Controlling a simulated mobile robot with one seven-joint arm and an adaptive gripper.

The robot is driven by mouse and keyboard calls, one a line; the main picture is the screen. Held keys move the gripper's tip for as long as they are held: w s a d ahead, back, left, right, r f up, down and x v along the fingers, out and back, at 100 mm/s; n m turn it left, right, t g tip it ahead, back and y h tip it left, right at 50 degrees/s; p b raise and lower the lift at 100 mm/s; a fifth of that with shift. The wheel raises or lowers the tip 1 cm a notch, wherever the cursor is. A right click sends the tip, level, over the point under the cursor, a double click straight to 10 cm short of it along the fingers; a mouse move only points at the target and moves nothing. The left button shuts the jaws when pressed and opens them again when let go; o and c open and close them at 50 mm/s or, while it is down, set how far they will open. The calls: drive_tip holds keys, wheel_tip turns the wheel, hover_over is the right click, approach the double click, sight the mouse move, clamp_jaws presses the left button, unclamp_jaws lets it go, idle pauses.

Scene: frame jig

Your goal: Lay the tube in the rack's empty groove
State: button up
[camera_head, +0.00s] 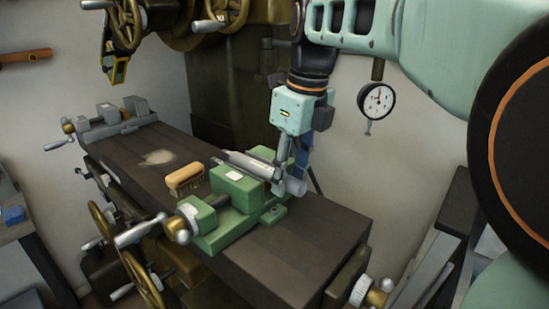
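A light grey tube-like piece (250,163) lies slantwise just behind the front jaw of the green vise, running from upper left to lower right. My gripper (290,168) points down at its right part, with its fingers at or around it. The fingers overlap the piece in this view, so I cannot tell whether they grip it. I also cannot tell whether the piece rests on the vise or hangs above it. I cannot make out a rack with grooves; the space behind the vise jaw and gripper is partly hidden.
The green vise (212,238) stands on the dark machine table (310,238). A wooden brush (184,181) lies left of it. A grey vise (112,124) sits at the table's far left end. A dial gauge (376,101) hangs right of my gripper. The table's right end is bare.

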idle(0.5)
clamp_jaws()
idle(0.3)
drive_tip(key=shift+p, duration=0.3)
wheel_tip(320, 180, up, 9)
drive_tip(key=p, duration=0.9)
drive_tip(key=shift+r, duration=0.1)
